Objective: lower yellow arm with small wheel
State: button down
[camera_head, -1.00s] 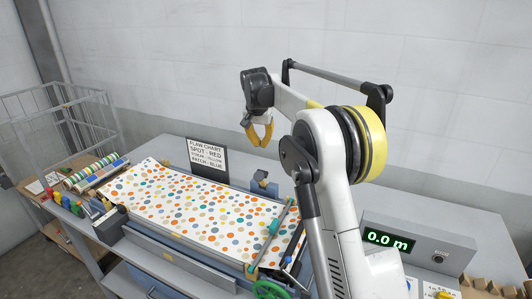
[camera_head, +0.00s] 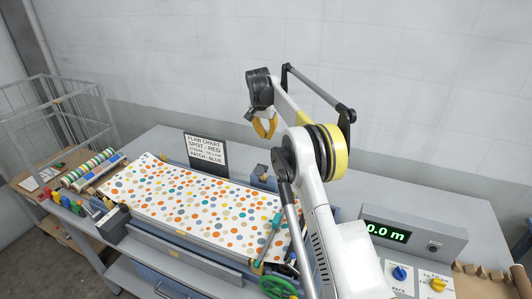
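My gripper (camera_head: 264,128), with yellow-orange fingers, hangs pointing down in the air behind the press and above the back of the bench. Its fingertips look close together, but I cannot tell whether they meet; I see nothing held. The press carries a spotted sheet (camera_head: 190,206). At the sheet's right end is a slanted bar with a teal handle (camera_head: 271,232) and a small yellowish part near its front end. I cannot make out clearly a yellow arm with a small wheel; my own arm covers part of that end. A green handwheel (camera_head: 278,287) is at the front.
Rolls (camera_head: 92,168) and a wire cage (camera_head: 62,125) are on the left.

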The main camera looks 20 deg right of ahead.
aim_at(263, 173)
notch_tip(263, 173, down, 11)
jog(key=shift+s+a+f, duration=0.15)
jog(key=shift+s+a, duration=0.15)
jog(key=shift+b, duration=0.4)
jog(key=shift+s+a+t+h+b, duration=0.25)
jog(key=shift+t+h+b, duration=0.05)
jog(key=shift+s+a+b, duration=0.1)
jog(key=shift+s+b, duration=0.05)
jog(key=shift+b, duration=0.15)
